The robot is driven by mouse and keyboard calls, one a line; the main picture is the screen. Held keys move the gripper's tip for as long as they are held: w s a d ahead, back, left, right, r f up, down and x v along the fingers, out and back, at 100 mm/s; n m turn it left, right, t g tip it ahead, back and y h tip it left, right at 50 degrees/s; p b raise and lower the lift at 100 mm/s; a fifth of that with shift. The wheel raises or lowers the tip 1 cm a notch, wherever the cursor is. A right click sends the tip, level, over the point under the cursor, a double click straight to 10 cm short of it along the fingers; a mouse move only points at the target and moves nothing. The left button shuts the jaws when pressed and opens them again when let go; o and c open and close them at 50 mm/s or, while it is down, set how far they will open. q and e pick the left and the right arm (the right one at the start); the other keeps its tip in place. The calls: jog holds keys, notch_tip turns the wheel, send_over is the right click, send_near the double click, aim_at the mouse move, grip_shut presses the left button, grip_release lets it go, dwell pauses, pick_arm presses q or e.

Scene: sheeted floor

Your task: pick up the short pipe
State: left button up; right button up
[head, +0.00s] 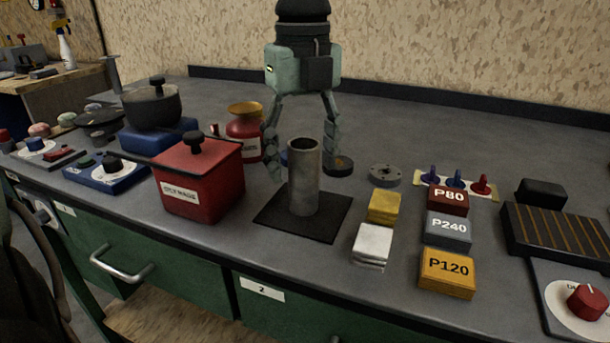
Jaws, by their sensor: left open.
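The short pipe (303,182) is a grey metal tube standing upright on a square black mat (268,219) near the front of the bench. My left gripper (307,168) points down from above. Its two fingers are spread wide, one to the left and one to the right of the pipe's upper part in the picture. There is a visible gap on each side, and the fingers hold nothing. How far the fingers stand in depth from the pipe is hard to tell. My right gripper is not in view.
A red lidded box (199,182) stands close left of the mat. Yellow (384,206) and white (373,244) blocks sit close right, then labelled sanding blocks (447,229). A red and yellow pot (245,130) and dark discs are behind.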

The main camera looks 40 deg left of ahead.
pick_arm(q)
jog(key=shift+w+f, duration=0.1)
jog(key=shift+f, duration=1.15)
jog(key=c, duration=1.3)
grip_shut()
jog(key=shift+r, duration=0.15)
